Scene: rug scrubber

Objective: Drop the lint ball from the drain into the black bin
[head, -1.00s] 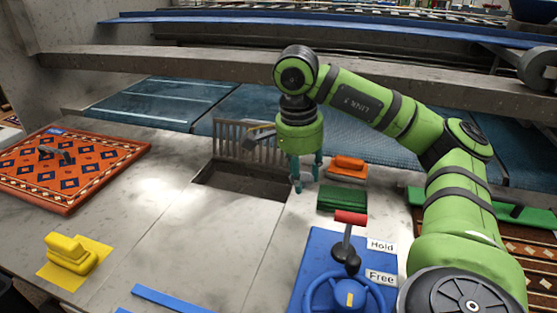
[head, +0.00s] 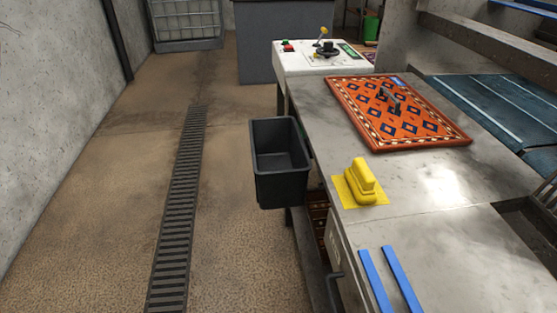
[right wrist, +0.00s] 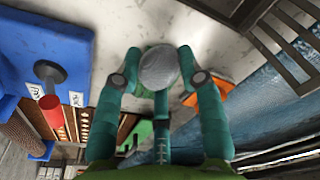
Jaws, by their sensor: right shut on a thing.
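The lint ball (right wrist: 158,68) is a grey, rounded lump in the right wrist view. My right gripper (right wrist: 160,56) is shut on it, with one teal finger on each side. The black bin (head: 281,180) is an open-topped box at the left edge of the metal table in the head view, and its visible inside looks empty. The drain in the table shows as a dark opening with a grate at the right edge of the head view (head: 546,200). A grate also shows in the right wrist view (right wrist: 290,45). My left gripper is in neither view.
A yellow brush (head: 362,184) sits on the table (head: 420,225) near the bin. An orange patterned rug (head: 400,112) lies behind it, and two blue strips (head: 389,279) lie in front. A white control box (head: 318,62) stands farther back. The floor left of the bin is clear.

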